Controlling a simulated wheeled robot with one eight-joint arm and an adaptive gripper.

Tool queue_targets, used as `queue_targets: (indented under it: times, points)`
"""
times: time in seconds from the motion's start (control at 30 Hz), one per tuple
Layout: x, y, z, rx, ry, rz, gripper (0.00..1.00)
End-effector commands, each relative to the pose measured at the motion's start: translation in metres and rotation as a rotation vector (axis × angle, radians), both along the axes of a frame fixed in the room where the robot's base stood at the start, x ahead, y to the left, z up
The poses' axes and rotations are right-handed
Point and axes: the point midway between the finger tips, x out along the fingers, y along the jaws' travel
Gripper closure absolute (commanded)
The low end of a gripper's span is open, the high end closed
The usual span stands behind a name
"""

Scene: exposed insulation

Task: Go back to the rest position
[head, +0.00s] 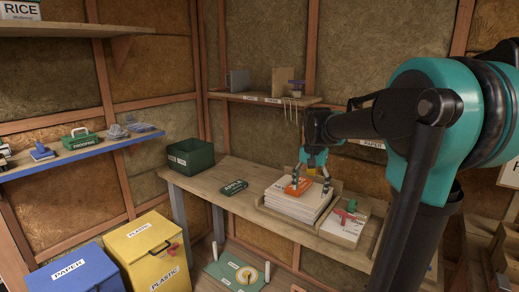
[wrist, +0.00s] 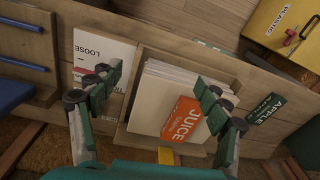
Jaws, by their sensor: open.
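My gripper (head: 310,184) is above the workbench, over a stack of white sheets or boards (head: 288,203). In the wrist view its two fingers (wrist: 158,90) stand wide apart with nothing held between them. An orange item marked JUICE (head: 298,186) lies on top of the stack. In the wrist view the orange item (wrist: 185,120) lies close beside the right finger, on the stack (wrist: 152,95); I cannot tell whether they touch.
A green APPLE item (head: 234,187) and a dark green bin (head: 190,158) are left on the bench (head: 215,180). A white LOOSE item (head: 343,226) with red and green pieces lies right of the stack. A yellow PLASTIC bin (head: 145,250) and blue PAPER bin (head: 72,275) stand at lower left.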

Motion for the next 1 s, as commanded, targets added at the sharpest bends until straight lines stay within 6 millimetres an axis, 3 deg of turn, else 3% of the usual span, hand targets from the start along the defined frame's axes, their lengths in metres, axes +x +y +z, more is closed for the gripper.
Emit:
queue_targets:
  times: [0.27, 0.5, 0.63, 1.0]
  points:
    - [-0.056, -0.007, -0.062, -0.015, -0.092, 0.153, 0.23]
    - [-0.145, -0.014, -0.146, -0.066, -0.222, 0.369, 0.23]
    - [-0.181, -0.016, -0.176, -0.095, -0.271, 0.455, 0.23]
    - [-0.188, -0.017, -0.182, -0.102, -0.282, 0.470, 0.23]
